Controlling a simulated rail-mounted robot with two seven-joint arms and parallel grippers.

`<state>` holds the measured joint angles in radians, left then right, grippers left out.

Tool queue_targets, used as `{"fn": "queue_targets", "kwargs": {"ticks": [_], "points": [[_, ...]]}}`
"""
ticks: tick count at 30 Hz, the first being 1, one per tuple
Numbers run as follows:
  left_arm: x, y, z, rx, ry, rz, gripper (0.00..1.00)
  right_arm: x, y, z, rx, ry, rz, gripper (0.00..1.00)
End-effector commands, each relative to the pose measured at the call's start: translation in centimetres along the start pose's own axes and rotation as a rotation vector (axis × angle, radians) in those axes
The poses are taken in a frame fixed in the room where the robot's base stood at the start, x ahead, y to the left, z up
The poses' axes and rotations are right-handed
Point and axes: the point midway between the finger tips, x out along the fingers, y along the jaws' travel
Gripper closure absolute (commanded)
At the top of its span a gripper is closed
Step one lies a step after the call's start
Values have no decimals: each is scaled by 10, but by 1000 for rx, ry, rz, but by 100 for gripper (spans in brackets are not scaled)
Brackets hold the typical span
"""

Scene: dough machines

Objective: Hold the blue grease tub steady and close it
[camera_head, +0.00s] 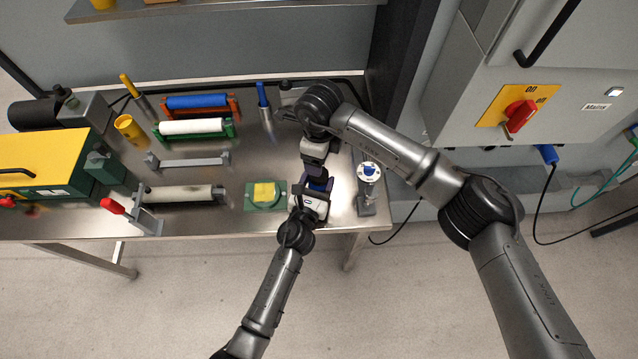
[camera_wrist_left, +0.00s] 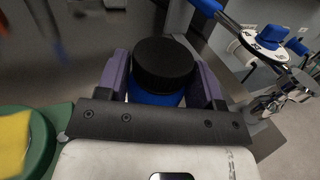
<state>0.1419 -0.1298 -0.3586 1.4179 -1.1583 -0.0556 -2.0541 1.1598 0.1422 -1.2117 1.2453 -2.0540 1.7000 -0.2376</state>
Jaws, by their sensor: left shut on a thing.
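The blue grease tub (camera_wrist_left: 155,98) stands upright between the purple fingers of my left gripper (camera_wrist_left: 162,90) in the wrist view. A black lid (camera_wrist_left: 163,62) sits on top of it; I cannot tell how tightly. In the head view my left gripper (camera_head: 317,187) is at the table's front right part, shut on the tub, which is mostly hidden there by the grippers. My right gripper (camera_head: 316,168) is just behind and above the tub, pointing down towards it. Its fingertips are hidden, so its opening and any contact with the lid cannot be told.
A green block with a yellow top (camera_head: 265,195) lies just left of the tub. A small metal stand with a white-and-blue top (camera_head: 368,172) is close on the right. Rollers (camera_head: 195,127) and a green-yellow machine (camera_head: 45,165) fill the table's left. The table's front edge is near.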

Motion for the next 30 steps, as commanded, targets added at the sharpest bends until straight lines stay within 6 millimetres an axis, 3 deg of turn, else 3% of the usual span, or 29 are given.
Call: {"fn": "queue_targets", "kwargs": {"ticks": [8,21,30], "points": [[0,0,-1,0,1,1,100,4,0,0,3,0,1,27],[0,0,0,0,1,1,100,58,0,0,5,1,1,27],[0,0,0,0,1,1,100,78,0,0,4,0,0,27]]}}
